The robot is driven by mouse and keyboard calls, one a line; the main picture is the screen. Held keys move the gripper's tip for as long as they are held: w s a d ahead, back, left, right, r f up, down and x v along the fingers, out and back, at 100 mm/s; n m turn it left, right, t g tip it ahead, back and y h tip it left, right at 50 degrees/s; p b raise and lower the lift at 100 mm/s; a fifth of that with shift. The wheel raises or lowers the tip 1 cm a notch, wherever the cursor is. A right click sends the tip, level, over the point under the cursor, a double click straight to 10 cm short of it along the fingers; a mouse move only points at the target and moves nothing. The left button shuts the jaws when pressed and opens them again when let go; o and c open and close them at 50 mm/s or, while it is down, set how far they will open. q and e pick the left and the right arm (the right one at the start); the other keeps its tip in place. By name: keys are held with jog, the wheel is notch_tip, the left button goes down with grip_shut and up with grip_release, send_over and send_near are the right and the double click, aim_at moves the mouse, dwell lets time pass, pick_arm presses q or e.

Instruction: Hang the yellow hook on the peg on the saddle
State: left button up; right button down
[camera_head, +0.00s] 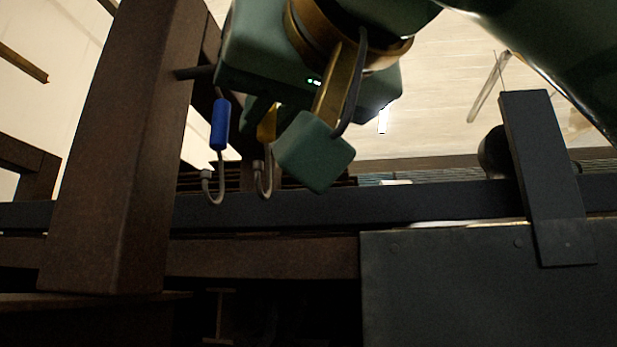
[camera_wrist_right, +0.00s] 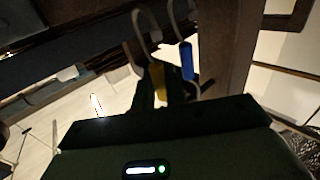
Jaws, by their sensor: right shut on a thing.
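The yellow hook has a yellow grip (camera_head: 267,125) and a grey curved end (camera_head: 264,183) that hangs downward in the head view. My right gripper (camera_head: 284,132) is shut on its yellow grip, which the near finger partly hides. In the right wrist view, the yellow grip (camera_wrist_right: 157,77) stands between the fingers (camera_wrist_right: 160,92). A dark bracket (camera_head: 545,180), perhaps the saddle, sits over the rail at the right. A dark round part (camera_head: 494,152) beside it may be its peg; I cannot tell. My right gripper is well left of it. My left gripper is not in view.
A blue hook (camera_head: 220,125) hangs below a dark stub (camera_head: 194,72) on the brown post (camera_head: 125,150), close left of the held hook. A dark rail (camera_head: 300,206) runs across. A dark panel (camera_head: 450,290) fills the lower right. Space above the rail, between gripper and bracket, looks clear.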

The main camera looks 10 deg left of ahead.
jog(key=shift+f, duration=0.15)
jog(key=c, duration=1.4)
grip_release()
jog(key=shift+o, duration=0.2)
jog(key=b+v, duration=0.5)
jog(key=v, duration=1.1)
jog(key=shift+d, duration=0.2)
